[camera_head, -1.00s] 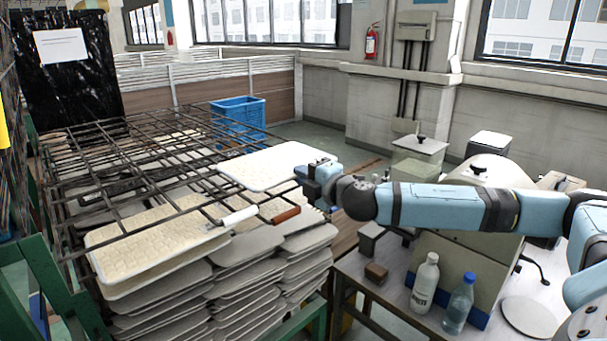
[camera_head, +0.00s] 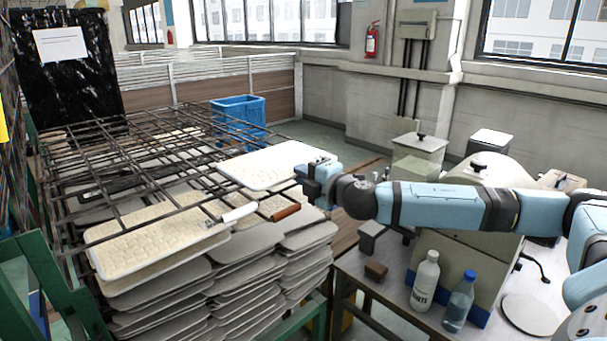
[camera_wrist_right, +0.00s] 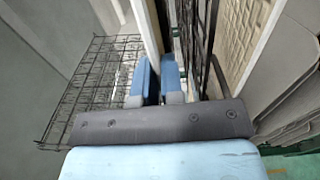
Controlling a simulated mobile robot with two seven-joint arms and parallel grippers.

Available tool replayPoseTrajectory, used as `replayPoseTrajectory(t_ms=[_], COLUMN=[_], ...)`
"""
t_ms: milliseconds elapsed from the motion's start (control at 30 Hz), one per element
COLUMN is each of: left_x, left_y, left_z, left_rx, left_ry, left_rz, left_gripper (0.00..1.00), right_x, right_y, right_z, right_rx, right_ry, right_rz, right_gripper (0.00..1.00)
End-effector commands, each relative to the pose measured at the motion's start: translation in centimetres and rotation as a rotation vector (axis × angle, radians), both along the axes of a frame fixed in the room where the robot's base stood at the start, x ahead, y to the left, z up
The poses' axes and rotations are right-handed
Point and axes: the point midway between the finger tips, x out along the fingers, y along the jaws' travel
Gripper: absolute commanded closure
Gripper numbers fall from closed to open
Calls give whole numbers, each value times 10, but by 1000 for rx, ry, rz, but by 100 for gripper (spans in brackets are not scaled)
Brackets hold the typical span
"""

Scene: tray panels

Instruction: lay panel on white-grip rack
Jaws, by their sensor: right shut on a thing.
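My right gripper (camera_head: 318,180) is shut on the near right edge of a white panel (camera_head: 268,164). The panel is about level, over the far right part of the wire racks; I cannot tell whether it touches them. In the right wrist view, the blue fingers (camera_wrist_right: 158,80) close on the panel (camera_wrist_right: 147,28), seen edge-on. The white-grip rack's handle (camera_head: 240,214) points to the near right, left of a red-brown grip (camera_head: 286,212). The racks' bars overlap, so which bars belong to which grip is hard to tell. My left gripper is out of view.
Stacked trays (camera_head: 250,290) with pale panels lie below the racks. A blue crate (camera_head: 238,112) stands behind. At right, a table holds a white bottle (camera_head: 425,280), a clear blue-capped bottle (camera_head: 459,302) and a small brown block (camera_head: 376,270). A green frame (camera_head: 45,270) stands at the left.

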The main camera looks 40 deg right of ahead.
Motion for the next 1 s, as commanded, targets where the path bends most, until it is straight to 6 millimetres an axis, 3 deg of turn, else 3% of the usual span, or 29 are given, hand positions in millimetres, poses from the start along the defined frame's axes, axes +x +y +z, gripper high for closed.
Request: replayPoseTrajectory(t_ms=[267,400,433,1000], left_x=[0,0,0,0], left_y=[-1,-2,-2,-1], left_z=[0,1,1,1], left_rx=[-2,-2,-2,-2], left_ry=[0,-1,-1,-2], left_rz=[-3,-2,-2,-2], left_gripper=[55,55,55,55], right_x=[0,0,0,0], right_y=[0,0,0,0], right_z=[0,0,0,0], right_rx=[0,0,0,0], right_ry=[-1,0,0,0], right_rz=[0,0,0,0], right_gripper=[100,67,62,62])
